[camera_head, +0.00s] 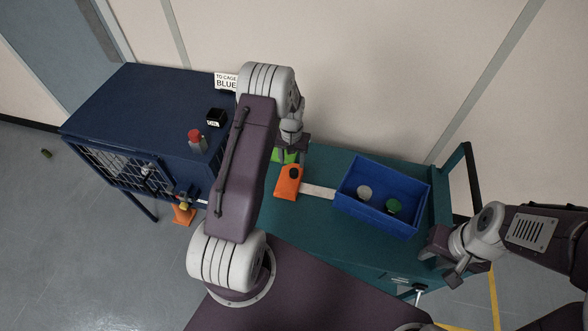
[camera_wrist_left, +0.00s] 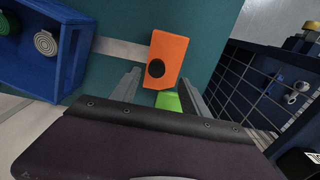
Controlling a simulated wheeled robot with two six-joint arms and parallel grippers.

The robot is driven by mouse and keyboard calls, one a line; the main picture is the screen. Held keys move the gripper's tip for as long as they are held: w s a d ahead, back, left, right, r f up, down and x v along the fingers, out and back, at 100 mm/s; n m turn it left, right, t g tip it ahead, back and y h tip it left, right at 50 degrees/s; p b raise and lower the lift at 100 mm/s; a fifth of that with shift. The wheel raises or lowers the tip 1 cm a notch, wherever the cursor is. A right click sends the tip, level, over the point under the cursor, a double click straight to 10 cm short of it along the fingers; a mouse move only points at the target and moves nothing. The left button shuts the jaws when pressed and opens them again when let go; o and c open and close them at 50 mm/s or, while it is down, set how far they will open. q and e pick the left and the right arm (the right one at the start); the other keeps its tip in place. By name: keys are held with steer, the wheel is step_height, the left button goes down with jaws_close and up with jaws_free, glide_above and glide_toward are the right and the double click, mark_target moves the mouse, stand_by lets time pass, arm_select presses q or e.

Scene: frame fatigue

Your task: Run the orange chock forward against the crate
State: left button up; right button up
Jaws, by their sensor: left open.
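The orange chock (camera_head: 288,183), with a dark round spot on top, lies on the teal table at the left end of a pale strip (camera_head: 318,191). The blue crate (camera_head: 345,199) stands at the strip's other end, apart from the chock. In the left wrist view the chock (camera_wrist_left: 170,47) lies just beyond my left gripper (camera_wrist_left: 160,78), with a green piece (camera_wrist_left: 168,101) between the fingers and the chock. My left gripper is open and also shows in the head view (camera_head: 292,152). My right gripper (camera_head: 442,264) is by the table's right front corner; its jaw opening is unclear.
The crate holds a pale round piece (camera_head: 364,193) and a green one (camera_head: 393,206). A dark blue cage (camera_head: 150,110) stands left of the table, with a red-topped item (camera_head: 196,140) and a black box (camera_head: 216,117) on it.

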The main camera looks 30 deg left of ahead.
mark_target(294, 171)
arm_select(q)
steer(key=f, duration=0.2)
steer(key=w+f, duration=0.1)
steer(key=f, duration=0.1)
steer(key=f+p, duration=0.1)
steer(key=f, duration=0.1)
steer(key=shift+w+f, duration=0.1)
steer(key=shift+w, duration=0.25)
steer(key=shift+s+d+f, duration=0.1)
steer(key=shift+f, duration=0.3)
steer(key=shift+s+d+f, duration=0.1)
steer(key=shift+s+f, duration=0.1)
steer(key=shift+s, duration=0.15)
steer(key=shift+f, duration=0.1)
steer(key=shift+w, duration=0.15)
steer(key=shift+w+f, duration=0.1)
steer(key=shift+f, duration=0.05)
steer(key=c, duration=0.4)
jaws_close()
arm_select(e)
steer(key=shift+w+d+r, duration=0.1)
steer(key=shift+w+r, duration=0.5)
steer(key=shift+w, duration=0.25)
